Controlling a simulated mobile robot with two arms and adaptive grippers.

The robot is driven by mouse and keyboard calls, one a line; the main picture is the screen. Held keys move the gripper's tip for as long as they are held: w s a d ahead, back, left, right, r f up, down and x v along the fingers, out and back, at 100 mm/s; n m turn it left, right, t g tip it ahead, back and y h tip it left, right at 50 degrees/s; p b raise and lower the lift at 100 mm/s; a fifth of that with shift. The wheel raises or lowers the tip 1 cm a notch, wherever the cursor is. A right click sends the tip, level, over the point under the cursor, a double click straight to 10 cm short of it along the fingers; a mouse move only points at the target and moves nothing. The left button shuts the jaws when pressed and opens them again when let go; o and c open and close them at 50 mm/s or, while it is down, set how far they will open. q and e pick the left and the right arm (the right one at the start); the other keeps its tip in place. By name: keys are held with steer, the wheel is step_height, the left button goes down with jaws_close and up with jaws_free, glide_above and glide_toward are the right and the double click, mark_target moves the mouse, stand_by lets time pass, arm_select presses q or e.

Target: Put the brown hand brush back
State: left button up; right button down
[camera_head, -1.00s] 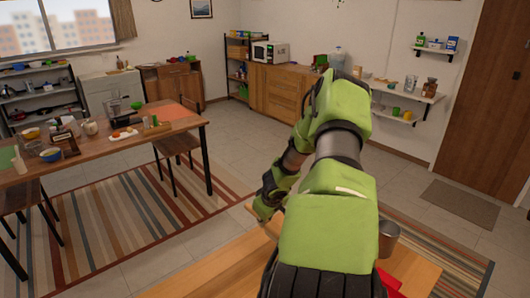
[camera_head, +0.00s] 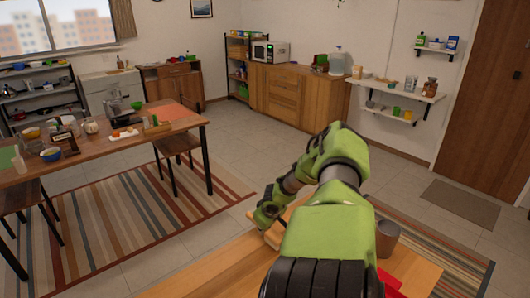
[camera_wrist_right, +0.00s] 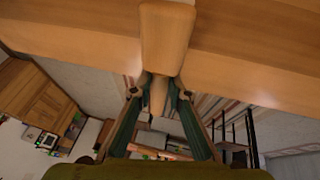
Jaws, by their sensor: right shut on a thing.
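The brown hand brush (camera_wrist_right: 167,40) shows in the right wrist view as a light wooden block with a narrower handle. My right gripper (camera_wrist_right: 159,84) is shut on its handle, with one finger on each side. The block end points away from the gripper, in front of the wooden table surface. I cannot tell whether the brush touches the table, and its bristles are not visible. In the head view my right gripper (camera_head: 268,222) is low over the near table's far edge, partly hidden by my own green arm. My left gripper is not in view.
The near wooden table (camera_head: 205,276) holds a grey cup (camera_head: 387,238) and a red item (camera_head: 391,283) right of my arm. A dining table (camera_head: 105,150) with dishes stands left, with chairs. Wall shelves (camera_head: 405,92) and a cabinet (camera_head: 295,95) are at the back.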

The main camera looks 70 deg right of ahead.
steer(key=shift+a+f, duration=0.1)
steer(key=c, duration=1.9)
jaws_free()
steer(key=shift+r, duration=0.3)
steer(key=shift+p+v, duration=0.45)
steer(key=shift+v, duration=5.4)
steer(key=shift+s+f, duration=0.1)
